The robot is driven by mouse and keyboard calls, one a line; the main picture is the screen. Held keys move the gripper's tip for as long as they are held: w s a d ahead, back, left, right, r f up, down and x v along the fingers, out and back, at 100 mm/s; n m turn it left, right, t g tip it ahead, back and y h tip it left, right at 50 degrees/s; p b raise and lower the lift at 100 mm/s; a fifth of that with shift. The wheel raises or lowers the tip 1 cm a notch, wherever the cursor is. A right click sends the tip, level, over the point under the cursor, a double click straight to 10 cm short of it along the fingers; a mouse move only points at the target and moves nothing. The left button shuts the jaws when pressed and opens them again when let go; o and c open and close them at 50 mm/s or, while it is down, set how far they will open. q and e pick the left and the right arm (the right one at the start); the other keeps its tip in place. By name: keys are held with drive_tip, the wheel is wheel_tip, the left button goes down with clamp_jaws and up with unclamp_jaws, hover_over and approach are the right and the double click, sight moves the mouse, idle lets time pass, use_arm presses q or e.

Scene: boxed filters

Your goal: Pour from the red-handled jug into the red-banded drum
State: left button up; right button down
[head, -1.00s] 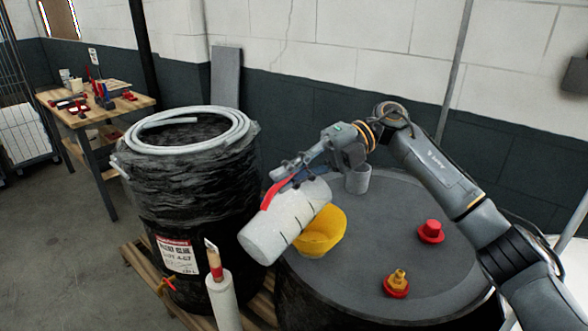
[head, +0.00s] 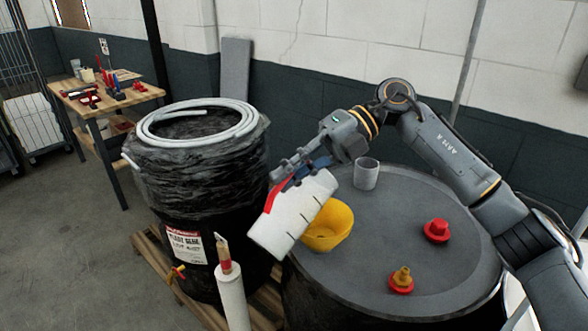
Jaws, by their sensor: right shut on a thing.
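The white jug (head: 293,216) has a red handle (head: 278,194). My right gripper (head: 302,172) is shut on it, at the handle side. The jug hangs strongly tilted, its lower end to the lower left, in front of and partly over a yellow funnel-like bowl (head: 335,226). The bowl sits at the left of the grey top of a dark drum (head: 385,215). I cannot make out the jug's mouth or any flow. No red band shows on this drum; its side is mostly cut off. My left gripper is out of view.
A grey cup (head: 367,173), a red cap (head: 437,230) and a red-and-yellow fitting (head: 401,281) stand on the drum top. Left is a wrapped black drum (head: 195,180) with a coiled hose (head: 160,112) on top. A white cylinder (head: 232,297) stands in front. A workbench (head: 145,92) is behind.

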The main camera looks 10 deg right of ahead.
idle(0.4)
drive_tip(key=shift+s+a+r+h+p, duration=0.3)
drive_tip(key=shift+a+r+h+p, duration=0.1)
drive_tip(key=shift+h+p, duration=0.2)
drive_tip(key=shift+s+a+n+t+h, duration=0.3)
drive_tip(key=shift+t+h, duration=0.2)
drive_tip(key=shift+t, duration=0.1)
drive_tip(key=shift+w, duration=0.1)
